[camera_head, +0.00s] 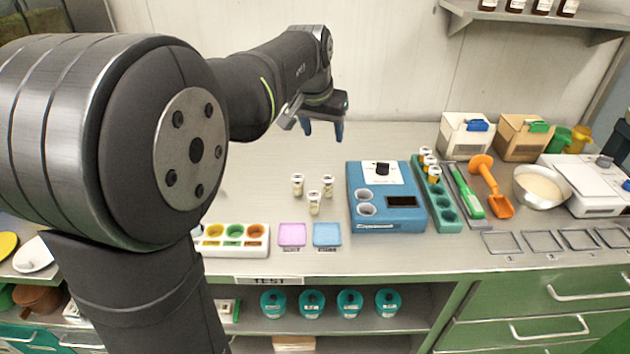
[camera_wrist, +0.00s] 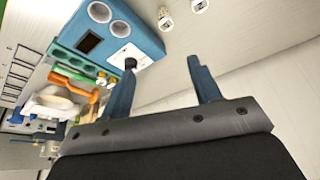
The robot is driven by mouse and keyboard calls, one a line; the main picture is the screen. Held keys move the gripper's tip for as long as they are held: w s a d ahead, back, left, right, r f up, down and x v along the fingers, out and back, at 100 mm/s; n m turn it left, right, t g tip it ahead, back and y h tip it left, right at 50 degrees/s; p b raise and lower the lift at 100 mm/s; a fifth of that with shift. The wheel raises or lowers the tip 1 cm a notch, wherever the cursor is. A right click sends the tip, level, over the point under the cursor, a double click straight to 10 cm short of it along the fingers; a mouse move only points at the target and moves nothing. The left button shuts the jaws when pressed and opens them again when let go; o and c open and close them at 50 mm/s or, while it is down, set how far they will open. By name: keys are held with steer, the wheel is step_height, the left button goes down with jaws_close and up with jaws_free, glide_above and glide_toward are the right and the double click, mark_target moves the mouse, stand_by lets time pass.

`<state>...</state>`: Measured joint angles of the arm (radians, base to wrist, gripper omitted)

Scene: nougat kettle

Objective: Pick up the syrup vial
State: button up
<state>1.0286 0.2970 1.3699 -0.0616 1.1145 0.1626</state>
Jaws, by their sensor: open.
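Three small white-capped vials with pale contents stand in a cluster on the bench: left (camera_head: 297,186), front (camera_head: 314,203) and right (camera_head: 328,186). Two of them show at the top of the wrist view, one whole (camera_wrist: 165,18) and one cut off (camera_wrist: 198,5). Several amber vials with white caps (camera_head: 434,175) stand in the green rack (camera_head: 447,215). I cannot tell which is the syrup vial; no label is readable. My gripper (camera_head: 323,130) is open and empty, above the back of the bench and apart from every vial. Its blue fingers (camera_wrist: 160,63) show in the wrist view.
A blue device (camera_head: 387,229) with two round wells stands between the pale vials and the rack. A tray of coloured cups (camera_head: 232,252), a pink pad (camera_head: 292,234) and a blue pad (camera_head: 327,234) lie in front. The bench behind the pale vials is clear.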

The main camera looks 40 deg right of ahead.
step_height(320, 180, down, 4)
steer(key=w+m, duration=0.2)
steer(key=w, duration=0.1)
glide_toward(327, 179)
steer(key=shift+g+h, duration=0.3)
steer(key=x, duration=0.9)
steer(key=shift+w+a+f, duration=0.1)
steer(key=shift+w+f, duration=0.2)
steer(key=shift+f, duration=0.05)
steer(key=c, duration=1.1)
